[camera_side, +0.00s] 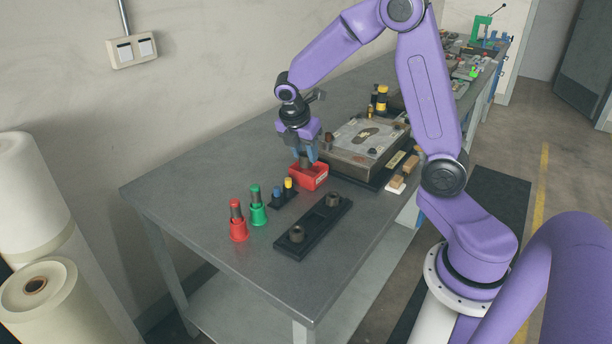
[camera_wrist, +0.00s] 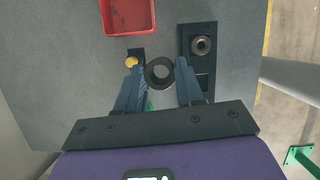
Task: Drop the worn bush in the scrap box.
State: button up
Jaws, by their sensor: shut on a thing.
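My gripper (camera_side: 303,154) is shut on a dark ring-shaped bush, seen end-on between the fingertips in the wrist view (camera_wrist: 160,73). In the side view the bush (camera_side: 305,163) shows just below the fingers, in front of the red box (camera_side: 309,178). The open red box also shows at the top of the wrist view (camera_wrist: 129,32), beyond and left of the bush. In the wrist view the bush does not overlap the box. The bush's exact height above the table cannot be told.
A black holder (camera_side: 318,222) bears two dark bushes. A small black block carries a yellow-topped peg (camera_side: 289,184) and a blue-topped peg (camera_side: 277,192). A flat fixture (camera_side: 365,138) lies behind the box.

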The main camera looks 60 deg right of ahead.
jog(key=w+d+f, duration=0.3)
jog(key=w+d, duration=0.3)
jog(key=d, duration=0.6)
jog(key=shift+w+a+f, duration=0.1)
jog(key=shift+a+f, duration=0.05)
jog(key=shift+f, duration=2.65)
jog(key=o, duration=1.2)
jog(key=v, duration=1.7)
jog(key=shift+a+r, duration=0.1)
jog(key=shift+a, duration=0.2)
